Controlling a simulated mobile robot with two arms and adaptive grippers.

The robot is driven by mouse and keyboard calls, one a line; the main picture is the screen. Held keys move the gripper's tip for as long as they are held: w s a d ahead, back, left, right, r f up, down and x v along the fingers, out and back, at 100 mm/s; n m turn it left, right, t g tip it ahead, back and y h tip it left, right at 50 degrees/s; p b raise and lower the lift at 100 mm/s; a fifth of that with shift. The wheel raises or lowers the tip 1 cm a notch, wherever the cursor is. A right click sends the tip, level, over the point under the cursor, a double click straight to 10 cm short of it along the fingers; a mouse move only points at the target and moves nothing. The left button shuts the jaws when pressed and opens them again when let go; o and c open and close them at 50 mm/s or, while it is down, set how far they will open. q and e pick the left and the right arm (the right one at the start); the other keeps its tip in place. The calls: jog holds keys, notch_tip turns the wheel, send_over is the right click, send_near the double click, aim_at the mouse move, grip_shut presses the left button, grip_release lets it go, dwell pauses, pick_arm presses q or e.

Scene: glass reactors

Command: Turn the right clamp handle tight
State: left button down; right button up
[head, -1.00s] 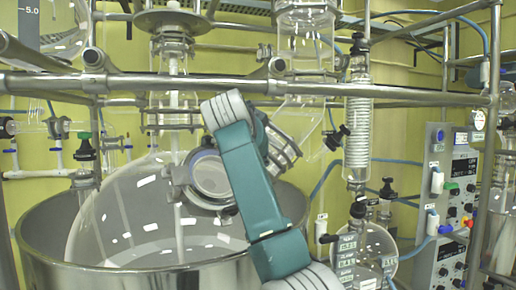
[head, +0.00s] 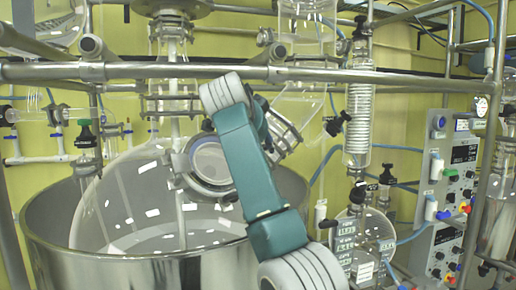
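Black knob-like handles show on the glassware: one (head: 334,125) on the slanted glass tube, one (head: 360,27) at the top of the coil condenser (head: 358,115), and one (head: 357,192) below it. I cannot tell which is the right clamp handle. A metal clamp ring (head: 284,122) surrounds the slanted neck beside my arm. My teal and grey arm rises from the bottom centre and crosses in front of the large round flask (head: 125,205). Its gripper is hidden behind the arm links. No other arm is in view.
A metal rail (head: 150,71) crosses the upper view in front of the glassware. The flask sits in a wide steel bath (head: 150,275). A small round flask (head: 362,235) hangs below the condenser. A control box (head: 447,180) with knobs stands at the right, with blue hoses nearby.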

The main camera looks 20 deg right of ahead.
jog(key=shift+a, duration=0.1)
jog(key=v, duration=1.2)
jog(key=shift+f, duration=0.1)
